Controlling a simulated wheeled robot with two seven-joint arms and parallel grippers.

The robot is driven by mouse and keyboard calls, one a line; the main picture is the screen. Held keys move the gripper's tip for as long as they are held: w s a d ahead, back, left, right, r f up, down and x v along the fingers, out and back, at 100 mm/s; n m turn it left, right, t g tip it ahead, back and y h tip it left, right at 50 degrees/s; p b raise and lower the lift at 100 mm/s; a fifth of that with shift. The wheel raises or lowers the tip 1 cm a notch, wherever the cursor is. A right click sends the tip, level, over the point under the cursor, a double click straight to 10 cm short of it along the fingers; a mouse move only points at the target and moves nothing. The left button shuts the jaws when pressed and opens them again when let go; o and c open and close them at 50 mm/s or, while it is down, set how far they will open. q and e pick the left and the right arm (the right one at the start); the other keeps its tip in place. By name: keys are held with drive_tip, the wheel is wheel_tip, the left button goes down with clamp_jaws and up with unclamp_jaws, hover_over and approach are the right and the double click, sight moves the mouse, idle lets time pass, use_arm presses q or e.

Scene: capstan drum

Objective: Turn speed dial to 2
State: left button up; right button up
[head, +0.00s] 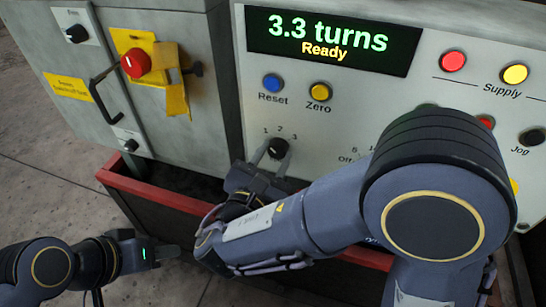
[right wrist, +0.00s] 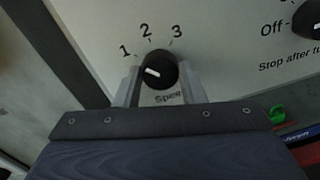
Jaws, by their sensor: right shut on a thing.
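The speed dial (head: 278,147) is a black round knob on the light panel, with the numbers 1, 2 and 3 around its top. In the right wrist view the dial (right wrist: 160,68) shows its white pointer mark toward the left, on the side of the 1 and not at the 2. My right gripper (head: 270,160) is at the dial, its fingers shut on the knob from both sides; the fingers also show in the right wrist view (right wrist: 160,85). The label below the dial is partly hidden. My left gripper (head: 168,251) is low at left, away from the panel; its jaw gap is unclear.
The display (head: 330,38) reads "3.3 turns, Ready". A blue Reset button (head: 273,83) and a yellow Zero button (head: 320,92) sit above the dial. A red knob on a yellow plate (head: 136,63) is at left. A red-edged ledge (head: 150,189) runs below. My right arm hides much of the right panel.

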drive_tip(key=m+b, duration=0.4)
drive_tip(key=m, duration=0.1)
drive_tip(key=shift+f+b, duration=0.15)
drive_tip(key=shift+b, duration=0.15)
drive_tip(key=shift+m+b, duration=1.35)
drive_tip(key=shift+m, duration=0.15)
drive_tip(key=shift+r, duration=0.2)
drive_tip(key=o, duration=1)
drive_tip(key=shift+s, duration=0.1)
drive_tip(key=p+v, duration=0.1)
drive_tip(key=v, duration=0.6)
drive_tip(key=shift+s+a+r+p, duration=0.1)
drive_tip(key=shift+s+r+p, duration=0.05)
drive_tip(key=shift+s+p, duration=0.2)
